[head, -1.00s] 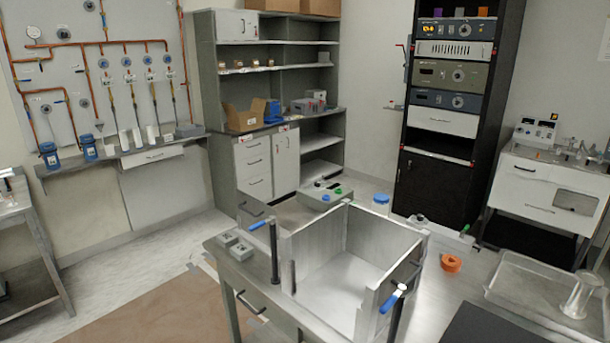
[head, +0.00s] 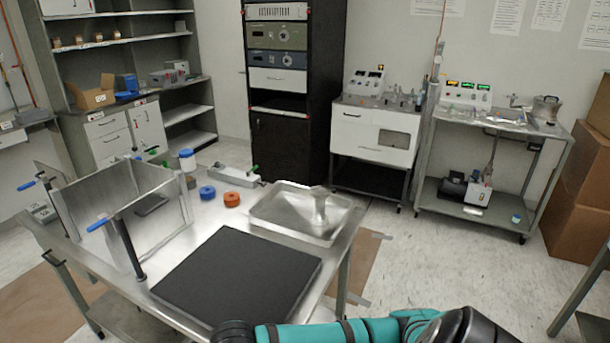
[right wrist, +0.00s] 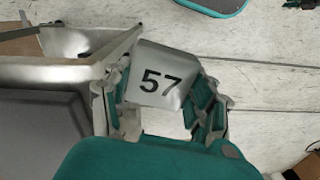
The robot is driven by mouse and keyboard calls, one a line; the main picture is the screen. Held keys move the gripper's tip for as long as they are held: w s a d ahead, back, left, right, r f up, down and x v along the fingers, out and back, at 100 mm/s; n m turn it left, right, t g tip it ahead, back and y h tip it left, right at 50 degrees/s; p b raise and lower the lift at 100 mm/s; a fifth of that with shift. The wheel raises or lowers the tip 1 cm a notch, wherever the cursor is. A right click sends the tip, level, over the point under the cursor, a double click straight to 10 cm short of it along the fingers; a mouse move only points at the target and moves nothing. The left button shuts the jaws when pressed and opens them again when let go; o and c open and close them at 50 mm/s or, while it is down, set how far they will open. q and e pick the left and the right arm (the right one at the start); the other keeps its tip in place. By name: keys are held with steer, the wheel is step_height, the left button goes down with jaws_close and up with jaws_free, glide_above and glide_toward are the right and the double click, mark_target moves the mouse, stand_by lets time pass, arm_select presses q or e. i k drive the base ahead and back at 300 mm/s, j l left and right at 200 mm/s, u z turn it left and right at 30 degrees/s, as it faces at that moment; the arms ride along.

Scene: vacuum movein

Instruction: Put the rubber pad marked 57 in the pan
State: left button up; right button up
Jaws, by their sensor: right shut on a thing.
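In the right wrist view, my right gripper (right wrist: 162,98) is shut on a grey rubber pad (right wrist: 158,72) marked 57, with the number facing the camera. The pad is held beside a metal table edge, with floor beyond it. In the head view, the pan (head: 262,222) is a shallow metal tray near the table's right end. My left gripper is not in view.
A black mat (head: 238,275) lies in front of the pan on the metal table (head: 335,262). An open metal box (head: 125,205) with blue-tipped handles stands to the left. A blue roll (head: 207,192) and orange roll (head: 232,199) lie behind the mat.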

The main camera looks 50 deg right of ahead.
mark_target(285, 211)
steer(key=l+u, duration=0.1)
steer(key=l, duration=0.35)
steer(key=k+l, duration=0.15)
steer(key=l, duration=0.3)
steer(key=l+u, duration=0.15)
steer(key=l, duration=0.3)
steer(key=k+l+u, duration=0.1)
steer(key=l, duration=0.3)
steer(key=k+l+u, duration=0.1)
steer(key=l, duration=0.35)
steer(key=k+l, duration=0.2)
steer(key=l, duration=0.2)
steer(key=i+u, duration=0.05)
